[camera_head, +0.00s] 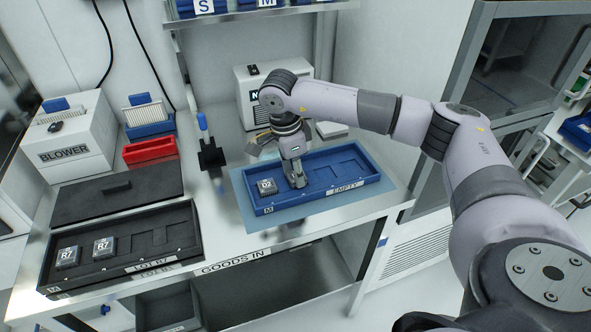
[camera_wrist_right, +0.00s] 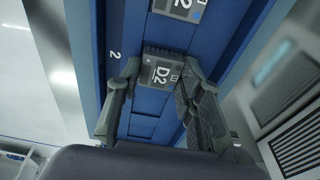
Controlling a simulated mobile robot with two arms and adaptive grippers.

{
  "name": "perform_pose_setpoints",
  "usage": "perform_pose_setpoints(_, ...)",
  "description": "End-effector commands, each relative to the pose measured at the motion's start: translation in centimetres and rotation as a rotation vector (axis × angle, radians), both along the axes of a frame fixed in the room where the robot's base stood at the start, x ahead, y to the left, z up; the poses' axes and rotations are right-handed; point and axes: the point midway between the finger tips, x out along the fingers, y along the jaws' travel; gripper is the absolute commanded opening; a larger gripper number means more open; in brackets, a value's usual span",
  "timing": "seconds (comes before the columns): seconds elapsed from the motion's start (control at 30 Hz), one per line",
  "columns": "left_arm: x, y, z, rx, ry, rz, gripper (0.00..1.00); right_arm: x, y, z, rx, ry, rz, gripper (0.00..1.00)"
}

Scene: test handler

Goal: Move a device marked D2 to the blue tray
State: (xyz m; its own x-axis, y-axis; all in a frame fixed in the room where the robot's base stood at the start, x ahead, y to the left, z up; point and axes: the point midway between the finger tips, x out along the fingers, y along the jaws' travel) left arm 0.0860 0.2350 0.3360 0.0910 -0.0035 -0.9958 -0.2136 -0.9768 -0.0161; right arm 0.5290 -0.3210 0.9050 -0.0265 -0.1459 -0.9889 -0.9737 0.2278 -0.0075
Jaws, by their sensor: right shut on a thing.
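The blue tray (camera_head: 327,200), labelled EMPTY, lies on a light blue mat on the bench. One grey device marked D2 (camera_head: 267,186) sits in its left pocket; a device ending in 2 also shows at the top of the right wrist view (camera_wrist_right: 180,8). My right gripper (camera_head: 297,182) is over the tray, just right of that device, pointing down. In the right wrist view its fingers are shut on a second device marked D2 (camera_wrist_right: 160,75). I cannot tell whether this held device touches the tray floor. My left gripper is not in view.
A black tray (camera_head: 118,270) labelled LOT R7 holds two R7 devices at the left. Behind it are a dark flat lid (camera_head: 117,194), a red bin (camera_head: 149,150) and a box labelled BLOWER (camera_head: 75,150). The blue tray's right pockets look empty.

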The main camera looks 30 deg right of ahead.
Motion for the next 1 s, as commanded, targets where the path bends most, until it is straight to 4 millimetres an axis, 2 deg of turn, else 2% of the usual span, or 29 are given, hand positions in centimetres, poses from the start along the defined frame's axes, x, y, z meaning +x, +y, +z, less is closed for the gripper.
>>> perform_pose_setpoints(0.23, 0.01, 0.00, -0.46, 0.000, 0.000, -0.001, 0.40, 0.03, 0.01, -0.59, 0.000, -0.001, 0.000, 0.07)
perform_pose_setpoints(0.97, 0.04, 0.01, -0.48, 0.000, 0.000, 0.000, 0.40, -0.02, 0.01, -0.53, 0.000, 0.000, 0.000, 0.07)
perform_pose_setpoints(1.0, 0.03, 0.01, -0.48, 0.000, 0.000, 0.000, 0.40, -0.02, 0.01, -0.53, 0.000, 0.000, 0.000, 0.35)
